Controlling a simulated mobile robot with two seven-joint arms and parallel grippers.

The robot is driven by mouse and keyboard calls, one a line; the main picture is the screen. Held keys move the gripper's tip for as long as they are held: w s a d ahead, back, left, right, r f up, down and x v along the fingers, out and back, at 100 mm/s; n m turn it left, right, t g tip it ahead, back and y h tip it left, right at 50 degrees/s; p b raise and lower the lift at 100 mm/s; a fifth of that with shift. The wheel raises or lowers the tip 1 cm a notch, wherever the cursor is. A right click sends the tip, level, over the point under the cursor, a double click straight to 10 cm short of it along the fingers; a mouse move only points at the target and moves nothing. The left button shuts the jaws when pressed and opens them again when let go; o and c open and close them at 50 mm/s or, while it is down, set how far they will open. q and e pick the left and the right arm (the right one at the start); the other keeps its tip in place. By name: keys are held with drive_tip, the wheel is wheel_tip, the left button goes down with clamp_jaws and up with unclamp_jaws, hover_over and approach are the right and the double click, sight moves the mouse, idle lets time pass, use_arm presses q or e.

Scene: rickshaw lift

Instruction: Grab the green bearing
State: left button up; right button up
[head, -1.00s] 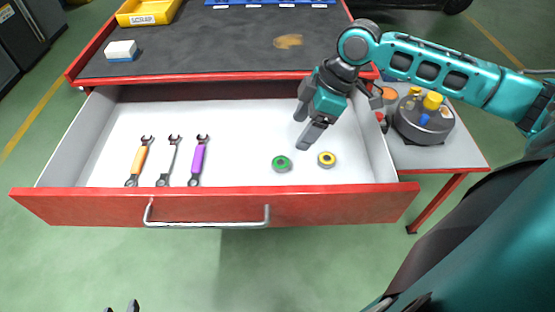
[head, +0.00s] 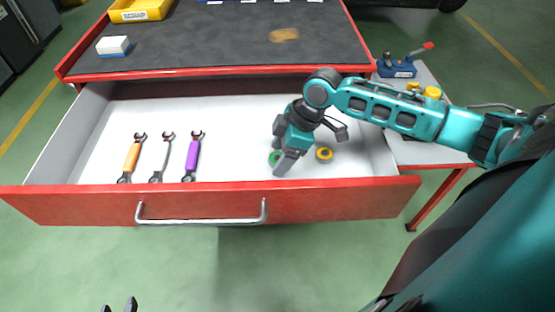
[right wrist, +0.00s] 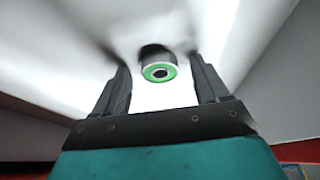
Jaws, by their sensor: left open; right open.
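The green bearing (head: 274,158) lies in the open drawer, partly hidden behind my right gripper in the head view. In the right wrist view the green bearing (right wrist: 159,71) sits between the two open fingers, a little beyond their tips. My right gripper (head: 281,166) is open and empty, pointing down into the drawer close to the bearing; it also shows in the right wrist view (right wrist: 160,80). My left gripper (head: 119,306) shows only its fingertips at the bottom edge of the head view, apart from the drawer.
A yellow bearing (head: 324,154) lies just right of the green one. Orange (head: 132,157), grey (head: 163,158) and purple (head: 193,157) wrenches lie in the drawer's left half. The red drawer front (head: 80,206) stands in front. A side table (head: 425,152) stands at right.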

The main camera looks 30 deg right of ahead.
drive_tip(key=c, duration=1.2)
drive_tip(key=shift+r, duration=0.15)
